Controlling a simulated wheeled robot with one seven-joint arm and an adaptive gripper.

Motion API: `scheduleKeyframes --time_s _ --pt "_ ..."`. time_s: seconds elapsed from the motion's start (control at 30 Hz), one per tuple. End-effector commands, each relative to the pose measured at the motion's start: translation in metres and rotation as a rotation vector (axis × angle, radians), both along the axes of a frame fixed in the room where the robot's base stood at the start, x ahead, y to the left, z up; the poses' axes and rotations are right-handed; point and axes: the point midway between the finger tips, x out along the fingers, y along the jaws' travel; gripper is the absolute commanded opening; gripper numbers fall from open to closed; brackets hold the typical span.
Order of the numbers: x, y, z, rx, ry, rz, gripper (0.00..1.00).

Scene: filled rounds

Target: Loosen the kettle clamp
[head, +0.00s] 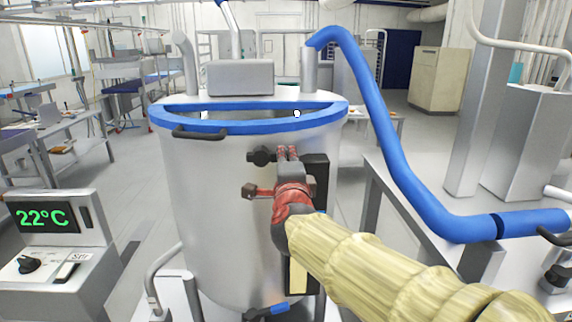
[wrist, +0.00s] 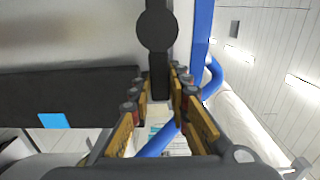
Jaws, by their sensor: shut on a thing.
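The kettle (head: 210,200) is a large steel drum with a blue rim. A black clamp knob (head: 262,156) sticks out on its front wall. In the wrist view the clamp (wrist: 157,28) shows as a black disc with a flat stem. My gripper (head: 287,153) is at the kettle front, its fingertips just right of the knob. In the wrist view the fingers of my gripper (wrist: 160,82) close on both sides of the stem. The clamp's far side is hidden by my gripper.
A control box (head: 55,235) reading 22°C stands at the left front. A thick blue pipe (head: 385,140) runs down right of the kettle. A black rim handle (head: 199,133) and a low blue-black valve (head: 265,311) stick out.

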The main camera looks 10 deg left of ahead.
Motion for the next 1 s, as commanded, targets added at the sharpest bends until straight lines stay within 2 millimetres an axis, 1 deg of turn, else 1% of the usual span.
scheduleKeyframes --time_s 0.03,0.47,0.5,0.8,1.0 --pt "0.0002 -0.0001 -0.0031 0.005 0.004 0.0 0.0" --pt "0.0002 -0.0001 -0.0036 0.016 0.008 0.0 0.0" --pt "0.0003 0.0 -0.0037 0.015 0.009 0.0 0.18" --pt "0.0002 0.0 -0.0026 0.015 0.007 0.0 0.35" --pt "0.0001 0.0 -0.0018 0.014 0.004 0.0 0.36"
